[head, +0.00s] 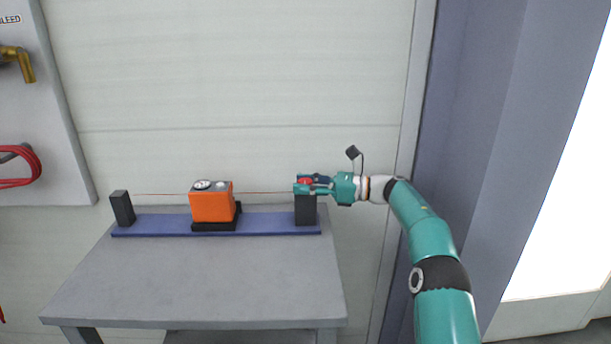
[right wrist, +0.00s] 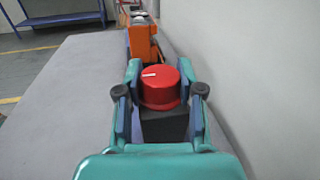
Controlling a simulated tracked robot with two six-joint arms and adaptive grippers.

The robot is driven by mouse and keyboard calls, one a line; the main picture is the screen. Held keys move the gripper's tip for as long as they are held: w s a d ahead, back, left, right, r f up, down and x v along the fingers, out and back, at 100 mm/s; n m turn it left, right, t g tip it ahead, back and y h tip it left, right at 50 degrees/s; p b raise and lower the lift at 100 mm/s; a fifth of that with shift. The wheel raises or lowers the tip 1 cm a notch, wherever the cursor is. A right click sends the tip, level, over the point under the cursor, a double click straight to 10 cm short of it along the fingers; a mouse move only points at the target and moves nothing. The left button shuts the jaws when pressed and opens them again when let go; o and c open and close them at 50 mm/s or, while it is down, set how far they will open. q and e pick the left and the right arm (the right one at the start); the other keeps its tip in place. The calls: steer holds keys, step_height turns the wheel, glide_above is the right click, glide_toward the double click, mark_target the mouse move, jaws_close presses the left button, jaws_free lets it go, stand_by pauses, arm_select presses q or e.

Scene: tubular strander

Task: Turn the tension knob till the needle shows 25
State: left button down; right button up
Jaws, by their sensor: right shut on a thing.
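The tension knob is a red round knob (right wrist: 160,86) with a white mark on its top, sitting on a dark post (head: 306,209) at the right end of a blue rail. My right gripper (head: 307,185) is shut on the knob (head: 304,181), with one finger on each side of it in the right wrist view. The orange gauge box (head: 211,206) stands mid-rail with a round white dial (head: 203,185) on top. The dial's needle is too small to read. A thin reddish wire runs along the rail between the posts, past the box. My left gripper is out of view.
The blue rail (head: 265,223) lies along the back of a grey table (head: 200,280), whose front is clear. A second dark post (head: 122,208) stands at the rail's left end. A pale wall rises close behind. A panel with red hose (head: 20,166) hangs at far left.

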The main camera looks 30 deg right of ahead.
stand_by(0.3)
steer(key=o, duration=1.2)
steer(key=shift+c, duration=0.2)
steer(key=shift+f, duration=0.1)
